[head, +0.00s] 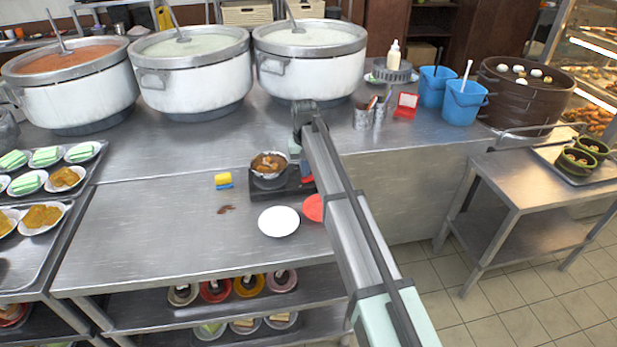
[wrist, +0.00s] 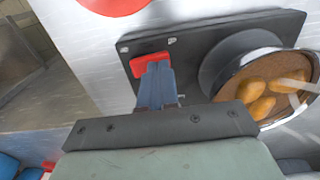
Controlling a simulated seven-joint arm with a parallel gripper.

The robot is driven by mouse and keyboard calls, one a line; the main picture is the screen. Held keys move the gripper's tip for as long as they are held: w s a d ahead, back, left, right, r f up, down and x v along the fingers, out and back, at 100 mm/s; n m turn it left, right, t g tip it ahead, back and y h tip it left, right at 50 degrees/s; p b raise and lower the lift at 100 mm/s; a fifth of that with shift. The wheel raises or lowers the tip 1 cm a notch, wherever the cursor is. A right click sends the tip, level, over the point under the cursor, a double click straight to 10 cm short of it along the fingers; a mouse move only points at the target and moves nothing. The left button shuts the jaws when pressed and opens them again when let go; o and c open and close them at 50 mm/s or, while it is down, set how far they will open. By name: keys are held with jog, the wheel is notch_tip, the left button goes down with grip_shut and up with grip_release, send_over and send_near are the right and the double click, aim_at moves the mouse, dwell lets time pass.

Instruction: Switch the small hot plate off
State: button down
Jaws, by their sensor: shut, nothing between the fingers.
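The small hot plate (head: 285,192) is a flat black unit on the steel table. It also shows in the wrist view (wrist: 205,38). A metal pot (head: 268,168) with brown broth and several tan pieces stands on its round burner. A red switch (wrist: 149,63) sits on the black base, beside the burner. My gripper (wrist: 154,72) is shut and empty, its fingertips at the red switch and partly covering it. Whether they touch it I cannot tell. In the head view my arm largely hides the gripper.
A white plate (head: 279,222) and a red plate (head: 314,208) lie close to the hot plate. Large stockpots (head: 311,62) stand behind. The table's left-middle is mostly clear.

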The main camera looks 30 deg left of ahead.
notch_tip(320, 180, up, 7)
dwell(0.8)
jog(key=shift+f, duration=0.15)
dwell(0.3)
